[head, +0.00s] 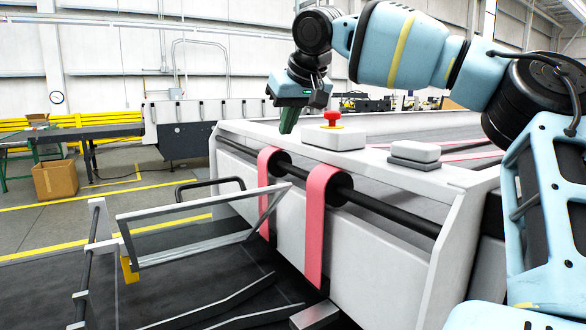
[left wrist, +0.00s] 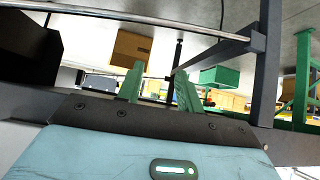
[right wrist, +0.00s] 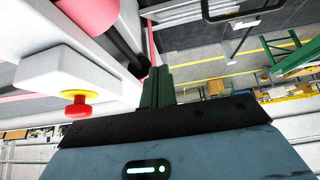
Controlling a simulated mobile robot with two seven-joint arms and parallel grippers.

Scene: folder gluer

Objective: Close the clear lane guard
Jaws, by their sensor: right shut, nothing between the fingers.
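The clear lane guard (head: 190,238), a see-through panel in a thin grey metal frame, stands out from the machine's front left, tilted above the dark lane bed. A black bar handle (head: 210,183) shows just behind its upper edge. My right gripper (head: 288,125) is shut and empty above the machine's white top, up and to the right of the guard and apart from it. Its closed green fingers also show in the right wrist view (right wrist: 158,80). My left gripper (left wrist: 158,80) shows only in the left wrist view, its green fingers apart with nothing between them.
A red stop button (head: 332,117) on a white box stands close right of my right gripper. Pink belts (head: 317,220) run over a black shaft (head: 395,217) along the machine front. A cardboard box (head: 55,180) sits on the floor at left.

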